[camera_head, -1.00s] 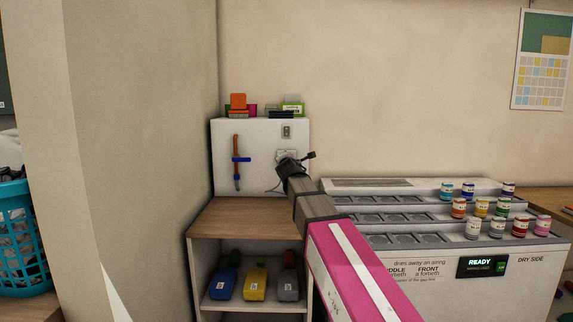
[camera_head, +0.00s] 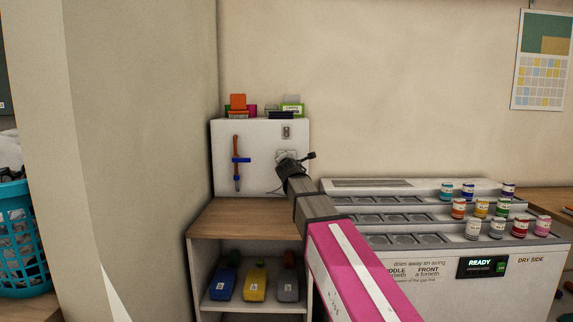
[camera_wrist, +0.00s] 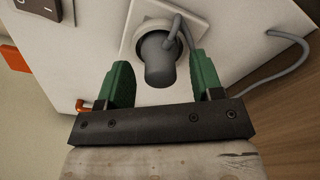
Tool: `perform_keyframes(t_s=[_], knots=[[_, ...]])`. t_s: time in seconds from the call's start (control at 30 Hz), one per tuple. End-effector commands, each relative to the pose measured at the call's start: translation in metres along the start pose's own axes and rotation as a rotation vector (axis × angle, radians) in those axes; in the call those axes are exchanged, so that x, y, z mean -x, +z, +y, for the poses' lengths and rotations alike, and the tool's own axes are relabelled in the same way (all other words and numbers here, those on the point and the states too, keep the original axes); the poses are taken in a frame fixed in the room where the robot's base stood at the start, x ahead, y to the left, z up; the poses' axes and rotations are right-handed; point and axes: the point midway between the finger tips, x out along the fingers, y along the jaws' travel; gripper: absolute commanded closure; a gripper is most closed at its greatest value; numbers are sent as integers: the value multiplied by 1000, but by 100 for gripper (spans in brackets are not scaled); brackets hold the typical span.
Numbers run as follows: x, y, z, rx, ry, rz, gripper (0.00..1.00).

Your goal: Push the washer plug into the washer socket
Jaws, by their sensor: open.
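In the wrist view the grey round washer plug (camera_wrist: 160,62) sits at the white square socket plate (camera_wrist: 135,17), with its body pointing toward me. How deep it is seated cannot be told. A grey cable (camera_wrist: 182,27) runs from the plug and loops to the right. My gripper (camera_wrist: 162,78) is open, its two green fingers on either side of the plug with visible gaps. In the head view the socket plate (camera_head: 285,154) shows on the white panel, and my gripper (camera_head: 288,168) is in front of it, hiding the plug.
The white panel (camera_head: 222,160) stands on a wooden shelf top (camera_head: 240,218). A red-brown rod (camera_head: 237,170) with blue clips hangs on the panel, and a switch (camera_head: 286,132) is above the socket. Bottles lie on the lower shelf; a tiered rack (camera_head: 420,240) with small jars is at right.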

Motion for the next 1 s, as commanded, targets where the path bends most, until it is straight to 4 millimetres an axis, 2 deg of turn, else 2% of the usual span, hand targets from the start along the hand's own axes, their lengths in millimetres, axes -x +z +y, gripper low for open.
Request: perform_keyframes(t_s=[0.53, 0.7, 1.0], knots=[[92, 0, -1, 0, 1, 0, 40], [102, 0, 0, 0, 1, 0, 40], [102, 0, 0, 0, 1, 0, 40]])
